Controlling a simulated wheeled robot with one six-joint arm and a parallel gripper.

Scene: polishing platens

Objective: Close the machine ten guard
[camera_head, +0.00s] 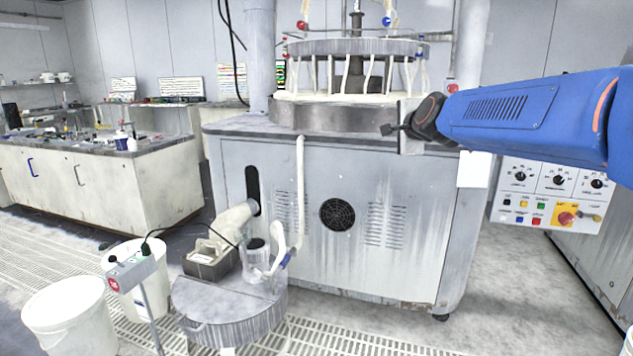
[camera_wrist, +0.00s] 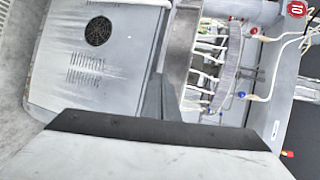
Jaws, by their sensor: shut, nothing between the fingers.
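The large grey polishing machine (camera_head: 335,215) stands in the middle of the head view, with a round ring of white hoses (camera_head: 355,48) above its top. The wrist view shows the machine front (camera_wrist: 97,60) and a red round sign (camera_wrist: 297,8).
A control panel (camera_head: 547,192) hangs at the right. A low round drum (camera_head: 230,308), white buckets (camera_head: 70,318) and a post with a red button (camera_head: 133,272) stand at the front left. A cluttered bench (camera_head: 95,185) is further left. Clear floor (camera_head: 505,290) lies at the right.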

